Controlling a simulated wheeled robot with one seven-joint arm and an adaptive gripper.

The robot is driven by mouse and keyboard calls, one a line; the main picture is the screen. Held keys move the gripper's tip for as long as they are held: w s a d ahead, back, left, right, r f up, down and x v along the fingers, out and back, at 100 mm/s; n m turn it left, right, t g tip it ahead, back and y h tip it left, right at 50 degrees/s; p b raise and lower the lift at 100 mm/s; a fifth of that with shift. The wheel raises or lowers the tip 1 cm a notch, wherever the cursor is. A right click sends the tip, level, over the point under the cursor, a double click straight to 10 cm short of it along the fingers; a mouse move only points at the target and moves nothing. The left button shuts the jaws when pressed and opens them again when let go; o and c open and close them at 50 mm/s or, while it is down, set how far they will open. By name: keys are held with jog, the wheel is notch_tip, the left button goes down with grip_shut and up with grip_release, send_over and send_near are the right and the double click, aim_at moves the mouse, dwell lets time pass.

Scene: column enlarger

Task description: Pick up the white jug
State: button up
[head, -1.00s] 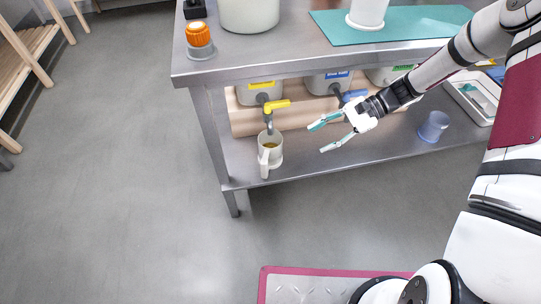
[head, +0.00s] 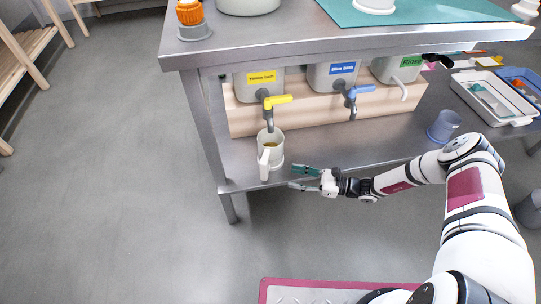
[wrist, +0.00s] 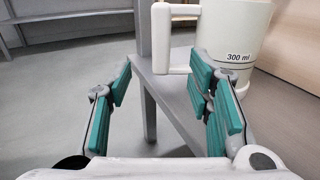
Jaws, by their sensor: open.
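The white jug (head: 270,150) stands upright on the lower metal shelf, below the yellow tap, with some yellowish liquid inside. Its handle faces the front of the shelf. In the wrist view the jug (wrist: 240,30) is at the upper right, marked "300 ml", and its handle (wrist: 163,40) points left. My gripper (head: 298,178) is open and empty, just right of the jug near the shelf's front edge. In the wrist view its teal-padded fingers (wrist: 165,98) are spread apart, with the handle beyond and above the gap. The right finger overlaps the jug's lower part in the picture.
A yellow tap (head: 277,100) hangs over the jug from a tank labelled in yellow. A blue tap (head: 358,92) is to its right. A blue cup (head: 444,126) and a white tray (head: 492,98) are farther right. The upper bench top (head: 330,45) overhangs the shelf.

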aim_at(264, 170)
jog(key=a, duration=0.4)
jog(key=w+a+b, duration=0.1)
jog(key=a, duration=0.2)
jog(key=w+a+b, duration=0.1)
jog(key=a, duration=0.3)
jog(key=shift+a+r, duration=0.2)
jog(key=shift+a, duration=0.15)
grip_shut()
